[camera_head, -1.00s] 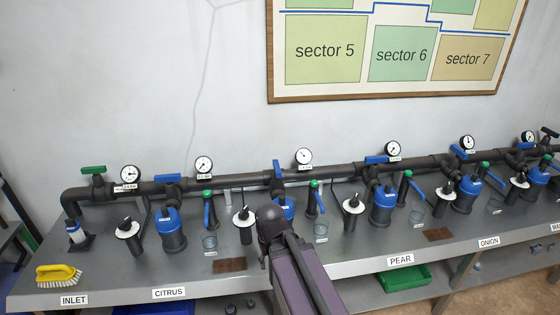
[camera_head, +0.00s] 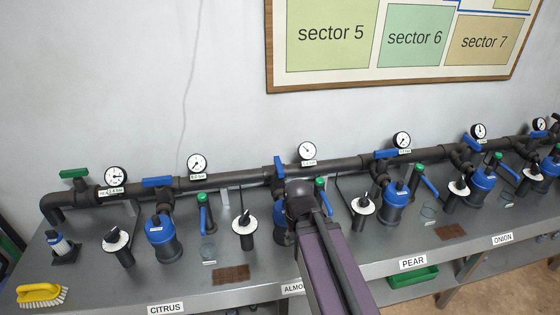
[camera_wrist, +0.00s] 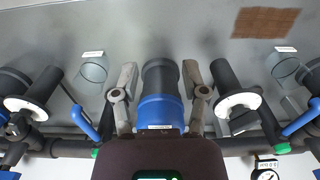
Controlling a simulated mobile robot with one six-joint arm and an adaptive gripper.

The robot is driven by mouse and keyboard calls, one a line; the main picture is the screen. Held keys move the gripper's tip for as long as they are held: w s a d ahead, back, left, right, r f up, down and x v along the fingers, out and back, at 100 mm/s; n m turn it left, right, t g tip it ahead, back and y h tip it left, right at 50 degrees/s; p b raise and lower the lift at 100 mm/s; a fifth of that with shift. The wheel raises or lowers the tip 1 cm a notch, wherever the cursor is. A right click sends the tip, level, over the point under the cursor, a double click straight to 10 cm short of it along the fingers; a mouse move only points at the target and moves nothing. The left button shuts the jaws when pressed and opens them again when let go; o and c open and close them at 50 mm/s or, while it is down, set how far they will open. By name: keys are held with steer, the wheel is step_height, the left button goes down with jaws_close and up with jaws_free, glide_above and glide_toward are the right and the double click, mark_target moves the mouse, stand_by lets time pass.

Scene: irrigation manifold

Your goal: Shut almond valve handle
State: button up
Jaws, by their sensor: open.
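The almond valve handle (camera_head: 280,168) is a blue lever on the dark pipe above the ALMOND label (camera_head: 292,288). In the head view it points up the picture, while the neighbouring blue levers lie more along the pipe. My forearm and wrist reach over the almond station just right of and below the handle and hide part of the blue-and-black filter (camera_head: 279,232). My gripper (camera_wrist: 160,72) is open and empty in the wrist view. Its two fingers are on either side of the filter (camera_wrist: 162,108). The handle does not show in the wrist view.
The citrus lever (camera_head: 157,181) and pear lever (camera_head: 392,153) flank the almond station. Black posts with white discs (camera_head: 242,226), a gauge (camera_head: 307,150) and green-capped blue taps (camera_head: 205,215) crowd the bench. A yellow brush (camera_head: 41,294) lies at the left.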

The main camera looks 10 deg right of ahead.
steer(key=shift+d, duration=0.15)
steer(key=shift+o, duration=0.6)
step_height(320, 180, up, 20)
steer(key=f+p, duration=0.1)
steer(key=p, duration=1.9)
glide_above(278, 162)
steer(key=shift+d+r, duration=0.1)
steer(key=shift+r, duration=0.15)
steer(key=shift+f+b, duration=0.15)
steer(key=shift+b, duration=0.25)
step_height(278, 162, down, 14)
steer(key=b, duration=1.3)
steer(key=shift+r, duration=0.25)
jaws_close()
